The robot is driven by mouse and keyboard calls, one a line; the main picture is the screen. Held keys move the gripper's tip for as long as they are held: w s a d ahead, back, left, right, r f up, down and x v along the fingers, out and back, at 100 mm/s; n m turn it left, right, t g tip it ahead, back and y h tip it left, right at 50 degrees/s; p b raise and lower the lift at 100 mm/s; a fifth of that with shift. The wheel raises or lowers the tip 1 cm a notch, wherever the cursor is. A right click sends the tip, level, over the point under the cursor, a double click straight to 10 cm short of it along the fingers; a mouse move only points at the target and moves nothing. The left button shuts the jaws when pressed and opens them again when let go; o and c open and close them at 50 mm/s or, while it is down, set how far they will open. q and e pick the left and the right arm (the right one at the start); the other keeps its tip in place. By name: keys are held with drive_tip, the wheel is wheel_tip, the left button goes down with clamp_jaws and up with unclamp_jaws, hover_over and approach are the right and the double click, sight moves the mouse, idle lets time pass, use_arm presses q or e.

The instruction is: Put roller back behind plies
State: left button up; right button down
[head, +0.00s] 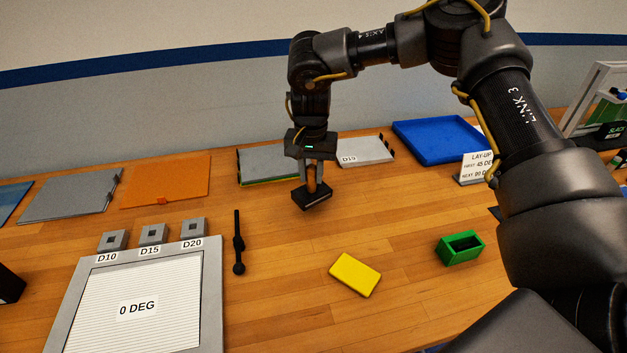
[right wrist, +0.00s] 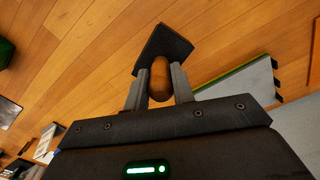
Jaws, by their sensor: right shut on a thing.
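My right gripper (head: 317,172) is shut on the brown wooden handle of a tool with a dark, blocky head, which I take to be the roller (head: 313,199). In the right wrist view the handle (right wrist: 160,80) stands between the two fingers, with the dark head (right wrist: 164,47) beyond. The roller hangs over the wooden table, in front of the flat sheets at the back, which seem to be the plies: a grey one with green and yellow edges (head: 262,162) and a pale one marked D19 (head: 368,151). Whether the head touches the table is unclear. My left gripper is out of view.
An orange sheet (head: 165,182) and a grey sheet (head: 75,191) lie at back left. A framed 0 DEG board (head: 210,290), a thin black tool (head: 238,240), a yellow block (head: 355,274) and a green holder (head: 460,248) are nearer. A blue tray (head: 438,142) lies at back right.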

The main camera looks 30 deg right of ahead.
sight(314, 183)
drive_tip(key=shift+d+f, duration=0.1)
drive_tip(key=f, duration=0.1)
drive_tip(key=f+p, duration=0.1)
drive_tip(key=f, duration=0.1)
drive_tip(key=shift+w+d, duration=0.15)
drive_tip(key=shift+d, duration=0.15)
drive_tip(key=shift+w+f, duration=0.1)
drive_tip(key=shift+f, duration=0.35)
drive_tip(key=c, duration=1.2)
unclamp_jaws()
drive_tip(key=shift+f, duration=0.1)
